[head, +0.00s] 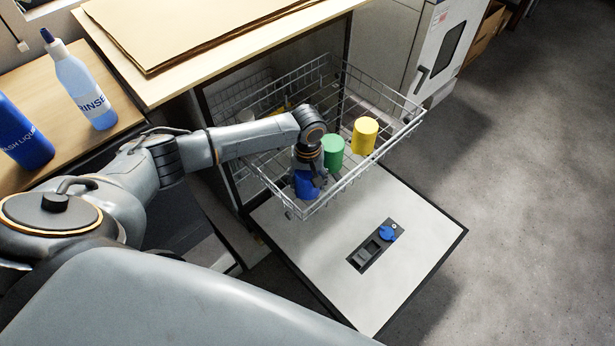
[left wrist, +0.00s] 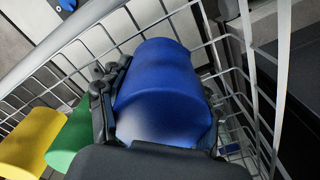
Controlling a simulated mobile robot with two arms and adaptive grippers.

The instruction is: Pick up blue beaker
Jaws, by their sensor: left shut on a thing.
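The blue beaker (head: 306,185) stands at the near corner of the pulled-out wire rack (head: 372,148). My left gripper (head: 309,172) reaches down over it from above and is shut on it. In the left wrist view the blue beaker (left wrist: 163,92) fills the middle, with dark fingers of my left gripper (left wrist: 160,105) on both its sides. My right gripper is not in view.
A green beaker (head: 333,151) and a yellow beaker (head: 364,136) stand in the same rack, beside the blue one. The open dishwasher-like door (head: 350,250) lies below the rack. A rinse bottle (head: 85,85) and a blue bottle (head: 24,138) stand on the counter at left.

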